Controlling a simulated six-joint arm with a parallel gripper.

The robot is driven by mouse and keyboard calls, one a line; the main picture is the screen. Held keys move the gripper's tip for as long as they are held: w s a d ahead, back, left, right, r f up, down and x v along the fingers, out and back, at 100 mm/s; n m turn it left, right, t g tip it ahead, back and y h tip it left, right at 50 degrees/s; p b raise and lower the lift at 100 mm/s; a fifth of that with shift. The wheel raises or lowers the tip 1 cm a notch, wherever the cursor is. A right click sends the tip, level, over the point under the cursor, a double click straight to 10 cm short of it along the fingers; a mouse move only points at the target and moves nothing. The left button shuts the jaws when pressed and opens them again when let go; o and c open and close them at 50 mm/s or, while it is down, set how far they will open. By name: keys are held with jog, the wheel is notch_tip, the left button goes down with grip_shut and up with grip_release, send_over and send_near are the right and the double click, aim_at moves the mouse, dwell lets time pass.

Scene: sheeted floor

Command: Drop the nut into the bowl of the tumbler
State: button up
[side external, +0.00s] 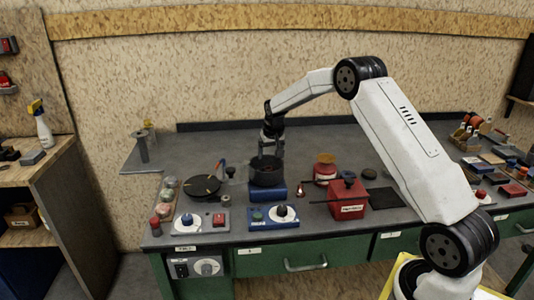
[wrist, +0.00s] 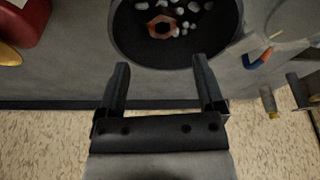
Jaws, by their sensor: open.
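The tumbler's dark round bowl (side external: 267,177) sits on a blue base (side external: 267,193) on the grey bench. In the wrist view the bowl (wrist: 222,35) is at the top, with several pale stones (wrist: 187,28) inside. A copper-coloured hexagonal nut (wrist: 152,27) lies among the stones in the bowl. My gripper (wrist: 161,63) is open with nothing between its fingers. Its fingertips point toward the bowl's near rim in the wrist view. In the side view my gripper (side external: 272,140) is just above the bowl, and its fingertips are hard to make out.
A red box (side external: 347,200) with a black knob stands right of the tumbler. A black disc (side external: 202,187) and several small jars (side external: 168,190) are to the left. A control box (side external: 273,216) with a dial is in front. A dark flat pad (side external: 386,198) lies at the right.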

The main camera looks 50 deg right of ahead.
jog(key=v, duration=0.6)
jog(key=shift+r, duration=0.4)
jog(key=shift+s+a, duration=0.1)
jog(key=s+a+f+n+y, duration=0.1)
jog(key=s+a+n, duration=0.1)
jog(key=s+a, duration=0.4)
jog(key=s+a+n, duration=0.2)
jog(key=s+a, duration=0.2)
jog(key=a, duration=0.5)
jog(key=s+a+f+n, duration=0.1)
jog(key=s+a, duration=0.3)
jog(key=s, duration=0.4)
jog(key=s+a+f+n, duration=0.1)
jog(key=s+a+f, duration=0.2)
jog(key=s+a, duration=0.2)
jog(key=s, duration=0.3)
jog(key=shift+n+y, duration=0.4)
